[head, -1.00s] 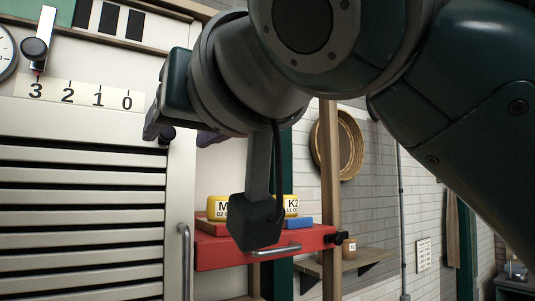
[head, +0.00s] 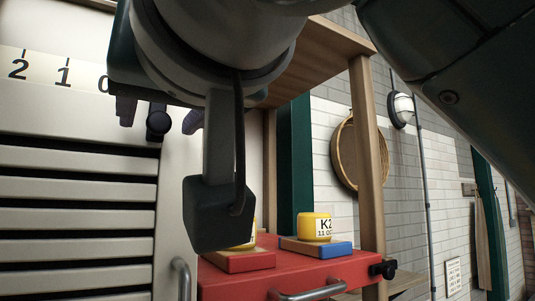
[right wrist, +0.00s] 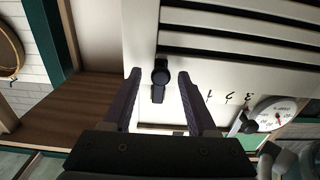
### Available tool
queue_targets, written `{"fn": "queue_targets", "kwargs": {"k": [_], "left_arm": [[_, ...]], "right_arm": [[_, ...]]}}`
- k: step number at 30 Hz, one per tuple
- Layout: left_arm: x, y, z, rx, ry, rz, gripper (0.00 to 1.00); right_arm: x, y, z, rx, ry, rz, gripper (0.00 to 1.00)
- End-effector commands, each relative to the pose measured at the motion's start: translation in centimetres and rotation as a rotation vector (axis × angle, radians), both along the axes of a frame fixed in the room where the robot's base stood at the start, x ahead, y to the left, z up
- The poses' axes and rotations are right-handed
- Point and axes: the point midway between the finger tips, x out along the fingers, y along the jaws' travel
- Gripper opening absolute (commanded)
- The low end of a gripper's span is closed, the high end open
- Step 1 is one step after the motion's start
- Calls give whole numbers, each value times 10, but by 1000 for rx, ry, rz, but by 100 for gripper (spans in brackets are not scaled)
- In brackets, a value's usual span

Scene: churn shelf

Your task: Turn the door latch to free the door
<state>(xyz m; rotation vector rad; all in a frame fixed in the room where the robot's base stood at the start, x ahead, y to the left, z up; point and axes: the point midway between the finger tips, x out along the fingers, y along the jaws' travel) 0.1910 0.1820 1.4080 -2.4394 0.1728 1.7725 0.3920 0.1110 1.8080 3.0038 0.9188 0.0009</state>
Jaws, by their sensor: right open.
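The door latch (head: 158,124) is a small black knob at the right edge of the white slatted door (head: 80,215), upper left in the head view. In the right wrist view the latch (right wrist: 160,73) has a round head and a short tab pointing toward my palm. My right gripper (head: 158,118) is open, one purple finger showing on each side of the latch. In the right wrist view the fingers (right wrist: 159,80) also flank it, apart from it; how deep it sits between them is unclear. My wrist hides part of the door's top. My left gripper is out of view.
A red drawer (head: 290,277) bears yellow tins (head: 315,227) on the right. A round dial (right wrist: 275,113) shows in the right wrist view.

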Motion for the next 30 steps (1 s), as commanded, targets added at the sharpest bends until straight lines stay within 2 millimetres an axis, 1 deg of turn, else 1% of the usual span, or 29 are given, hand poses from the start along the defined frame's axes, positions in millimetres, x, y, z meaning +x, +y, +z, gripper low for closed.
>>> {"fn": "queue_targets", "kwargs": {"k": [8, 11, 21, 24, 30], "left_arm": [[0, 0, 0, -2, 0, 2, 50], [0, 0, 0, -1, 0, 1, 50], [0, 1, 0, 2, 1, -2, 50], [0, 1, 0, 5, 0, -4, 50], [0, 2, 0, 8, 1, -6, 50]], "right_arm": [[-1, 0, 0, 0, 0, 0, 58], [-1, 0, 0, 0, 0, 0, 48], [-1, 0, 0, 1, 1, 0, 10], [-1, 0, 0, 1, 1, 0, 0], [0, 0, 0, 1, 1, 0, 0]]}}
